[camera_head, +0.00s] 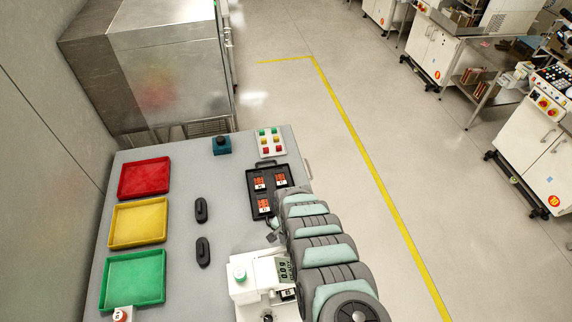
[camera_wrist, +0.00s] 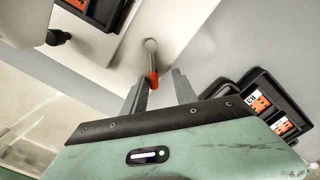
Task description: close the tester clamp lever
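The tester (camera_head: 244,289) is a white unit with a green button and a small display, at the lower middle of the head view. The clamp lever (camera_wrist: 152,62) shows in the wrist view as a short metal rod with an orange-red grip on the tester's pale surface. My gripper (camera_wrist: 160,73) is open, its two fingers apart, with the lever's orange end appearing between or just beyond the fingertips. I cannot tell whether they touch. In the head view my arm hides the gripper and the lever.
A black tray (camera_head: 252,178) with several orange parts lies beyond the tester. Red (camera_head: 145,178), yellow (camera_head: 138,224) and green (camera_head: 133,281) bins line the bench's left side. Two black objects (camera_head: 202,210) lie mid-bench. A button panel (camera_head: 270,143) stands at the far edge.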

